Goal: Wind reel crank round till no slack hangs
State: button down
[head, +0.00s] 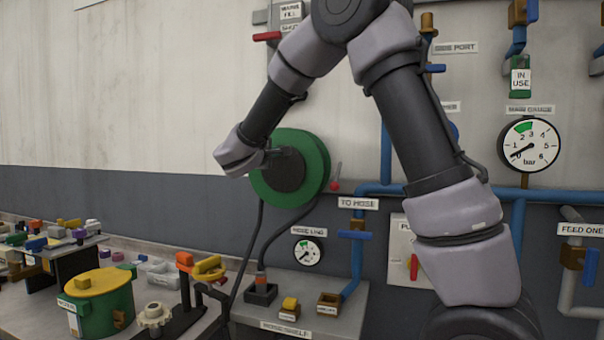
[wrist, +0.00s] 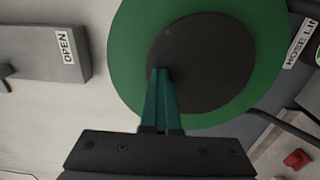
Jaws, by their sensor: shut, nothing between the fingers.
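The reel (head: 316,165) is a green disc with a dark round hub (head: 291,180), mounted on the wall left of my forearm. In the wrist view the green reel (wrist: 130,45) and dark hub (wrist: 215,60) fill the upper middle. My gripper (wrist: 159,73) is shut and empty, its teal fingertips over the left part of the hub; I cannot tell whether they touch it. No crank handle shows clearly. A dark hose (head: 283,232) hangs from the reel in a bowed curve towards the shelf, beside a straighter dark line (head: 250,245).
The hose shelf (head: 330,318) below carries small bins and a yellow-topped block (head: 290,305). A bench at left holds a green drum (head: 105,308) and several coloured parts. Blue pipes (head: 385,150), a pressure gauge (head: 530,145) and valves line the wall at right.

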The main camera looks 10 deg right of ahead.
jog(key=shift+w+a+f, duration=0.1)
jog(key=shift+w+a, duration=0.2)
jog(key=shift+a, duration=0.25)
jog(key=shift+w+a+f, duration=0.25)
jog(key=shift+w+a, duration=0.1)
jog(key=shift+a, duration=0.25)
jog(key=shift+a+f, duration=0.1)
jog(key=shift+w+a+f, duration=0.25)
jog(key=shift+a+f, duration=0.1)
jog(key=shift+w+a+f, duration=0.25)
jog(key=shift+a+f, duration=0.15)
jog(key=shift+f, duration=0.2)
